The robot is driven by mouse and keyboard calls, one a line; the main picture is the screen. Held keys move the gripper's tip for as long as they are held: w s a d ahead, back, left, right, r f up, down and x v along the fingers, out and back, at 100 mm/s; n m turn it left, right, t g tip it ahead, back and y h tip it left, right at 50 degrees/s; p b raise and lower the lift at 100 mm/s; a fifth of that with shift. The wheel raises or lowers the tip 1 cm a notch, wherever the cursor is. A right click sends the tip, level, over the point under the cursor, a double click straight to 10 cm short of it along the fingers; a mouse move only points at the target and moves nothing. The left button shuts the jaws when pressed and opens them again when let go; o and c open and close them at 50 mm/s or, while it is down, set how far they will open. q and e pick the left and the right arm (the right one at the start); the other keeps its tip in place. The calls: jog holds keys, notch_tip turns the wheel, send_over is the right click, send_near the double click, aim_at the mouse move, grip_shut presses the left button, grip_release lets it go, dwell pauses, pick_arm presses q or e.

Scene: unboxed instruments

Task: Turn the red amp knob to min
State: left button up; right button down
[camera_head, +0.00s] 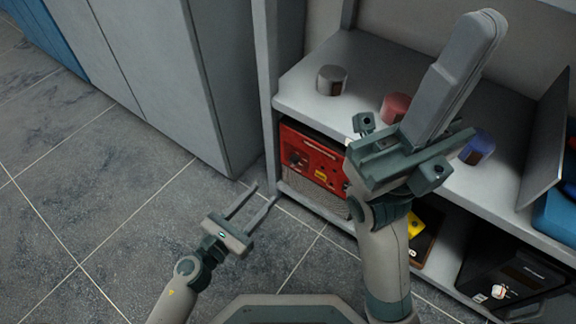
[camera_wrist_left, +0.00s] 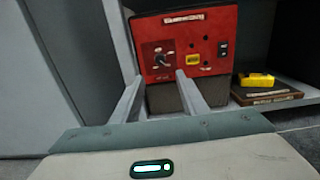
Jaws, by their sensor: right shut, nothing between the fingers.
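The red amp (camera_head: 312,158) stands on the lower shelf and faces my left gripper. It also shows in the left wrist view (camera_wrist_left: 222,45), with its dark knob (camera_wrist_left: 162,59) on the left of the red panel. The knob's pointer setting is too small to read surely. My left gripper (camera_head: 265,192) is open and empty, short of the amp. In the left wrist view its two fingers (camera_wrist_left: 158,78) straddle the knob's line of sight, with the knob just above and between the tips. My right gripper (camera_head: 484,18) is shut and empty, raised in front of the upper shelf.
The upper shelf (camera_head: 302,92) holds a grey cylinder (camera_head: 332,80), a red cylinder (camera_head: 396,106) and a blue cylinder (camera_head: 478,148). A yellow item (camera_wrist_left: 256,80) lies right of the amp. A black device (camera_head: 515,280) sits lower right. A shelf post (camera_head: 266,95) stands left of the amp.

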aim_at(292, 163)
pick_arm(q)
jog(key=x, duration=1.3)
grip_shut()
